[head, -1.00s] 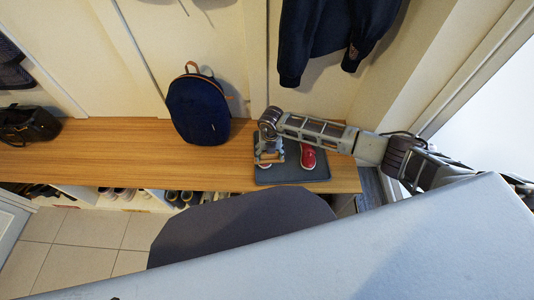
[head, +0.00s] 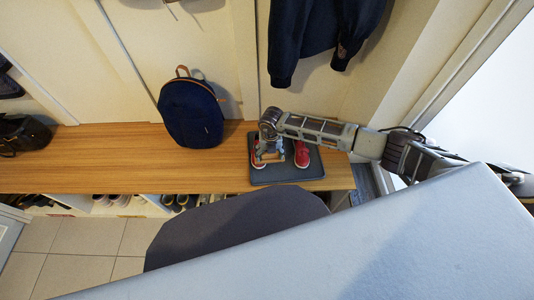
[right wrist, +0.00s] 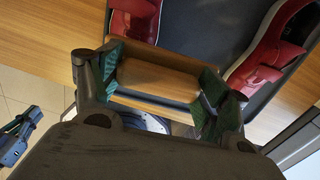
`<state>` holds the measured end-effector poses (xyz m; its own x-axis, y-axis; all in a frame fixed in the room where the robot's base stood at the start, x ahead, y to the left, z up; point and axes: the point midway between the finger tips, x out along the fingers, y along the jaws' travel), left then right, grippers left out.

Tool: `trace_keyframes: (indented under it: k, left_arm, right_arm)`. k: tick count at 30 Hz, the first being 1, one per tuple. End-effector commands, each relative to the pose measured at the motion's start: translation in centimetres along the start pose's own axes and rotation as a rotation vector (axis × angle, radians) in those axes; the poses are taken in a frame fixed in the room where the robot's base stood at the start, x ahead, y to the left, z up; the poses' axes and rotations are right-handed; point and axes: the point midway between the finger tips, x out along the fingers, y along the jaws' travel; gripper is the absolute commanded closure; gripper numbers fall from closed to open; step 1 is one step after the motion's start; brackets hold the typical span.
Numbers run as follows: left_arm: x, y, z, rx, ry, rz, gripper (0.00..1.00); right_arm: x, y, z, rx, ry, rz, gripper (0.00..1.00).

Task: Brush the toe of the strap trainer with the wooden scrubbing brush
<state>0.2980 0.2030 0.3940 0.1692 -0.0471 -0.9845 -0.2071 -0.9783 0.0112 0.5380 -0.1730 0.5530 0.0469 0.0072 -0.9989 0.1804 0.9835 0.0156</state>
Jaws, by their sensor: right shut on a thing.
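Two red shoes stand side by side on a dark tray (head: 290,175) on the bench. The left shoe (head: 255,155) is partly hidden by my right gripper; the right shoe (head: 301,154) shows more clearly. I cannot tell which is the strap trainer. My right gripper (head: 270,154) is shut on the wooden scrubbing brush (right wrist: 158,78), held crosswise between its green pads. In the right wrist view the brush is close to the left shoe (right wrist: 136,16); contact cannot be told. The bristles are hidden. A dark green-edged part (right wrist: 16,135), apparently my left gripper, shows at the lower left.
A dark blue backpack (head: 192,110) stands on the wooden bench (head: 90,160) left of the tray. A dark jacket (head: 322,40) hangs behind. Shoes fill cubbies below the bench. The bench between backpack and black bag (head: 22,134) is clear.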

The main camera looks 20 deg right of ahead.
Motion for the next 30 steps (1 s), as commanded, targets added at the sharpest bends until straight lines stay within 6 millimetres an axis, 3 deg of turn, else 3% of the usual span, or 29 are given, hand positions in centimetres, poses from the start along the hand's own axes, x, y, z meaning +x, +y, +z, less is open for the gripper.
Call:
trace_keyframes:
  k: [11, 30]
  left_arm:
    - [0.1, 0.0, 0.0, 0.000, 0.000, 0.000, 1.00]
    - [0.7, 0.0, 0.1, 0.000, 0.000, 0.000, 1.00]
  right_arm:
    - [0.0, 0.3, 0.0, -0.001, -0.001, 0.003, 0.50]
    - [0.3, 2.7, 0.0, -0.002, 0.000, 0.005, 0.50]
